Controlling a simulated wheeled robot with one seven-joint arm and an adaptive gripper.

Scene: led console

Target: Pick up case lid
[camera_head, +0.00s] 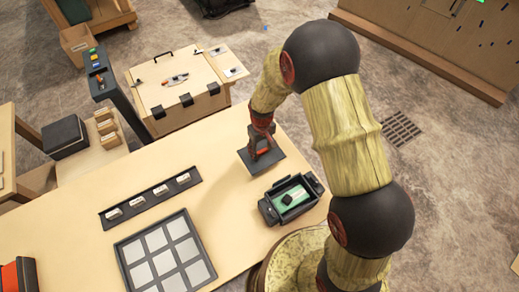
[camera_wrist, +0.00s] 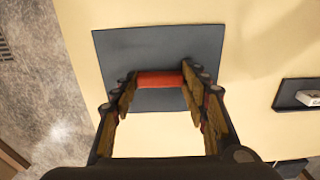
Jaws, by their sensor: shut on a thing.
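The case lid is a flat dark grey plate with a red bar handle. In the wrist view the lid (camera_wrist: 125,48) lies below the fingers, with its red handle (camera_wrist: 160,79) between them. My gripper (camera_wrist: 160,88) is shut on that handle from both sides. In the head view the lid (camera_head: 277,163) is at the far right edge of the table, under my gripper (camera_head: 263,150). I cannot tell whether it touches the table. An open dark case (camera_head: 271,213) sits nearer, with a green board (camera_head: 291,202) and a black part inside.
A dark strip (camera_head: 151,201) with several small pale blocks and a tray (camera_head: 127,263) of light square tiles lie left on the table (camera_head: 215,225). A wooden chest (camera_head: 180,90) and a dark post (camera_head: 112,90) with coloured buttons stand beyond.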

